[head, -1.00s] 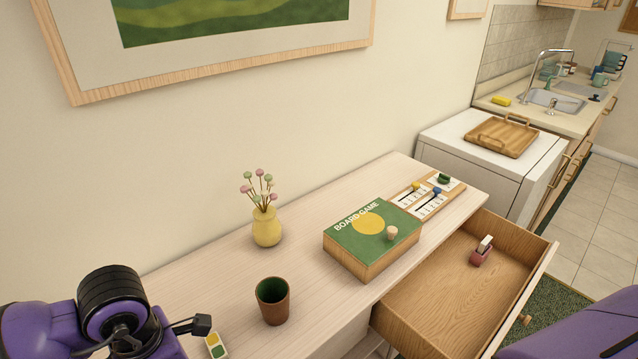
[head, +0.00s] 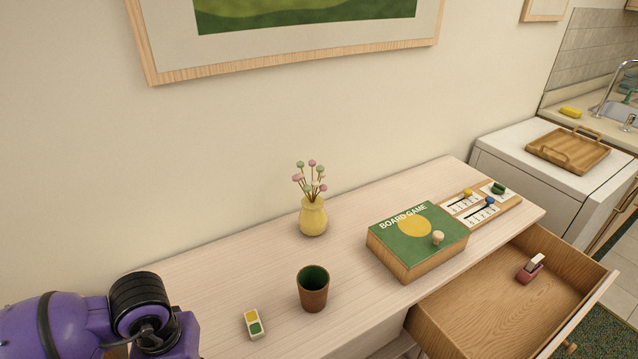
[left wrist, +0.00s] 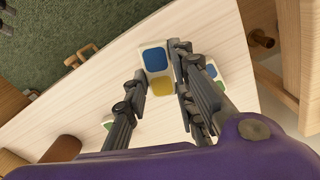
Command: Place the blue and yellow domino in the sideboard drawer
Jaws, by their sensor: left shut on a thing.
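The blue and yellow domino (left wrist: 157,64) is between the fingers of my left gripper (left wrist: 157,72) in the left wrist view, blue half toward the top. The gripper is shut on it. I cannot tell how far it is above the wooden top. In the head view my left arm is at the lower left, and its fingers and the domino are hidden. The sideboard (head: 228,285) runs along the wall. Its drawer (head: 470,318) stands open at the right, with a small red-and-white object (head: 531,268) inside. My right gripper is not in view.
A yellow and green domino (head: 252,324) lies near a brown cup (head: 313,289). The left wrist view shows part of another blue-marked domino (left wrist: 212,71).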

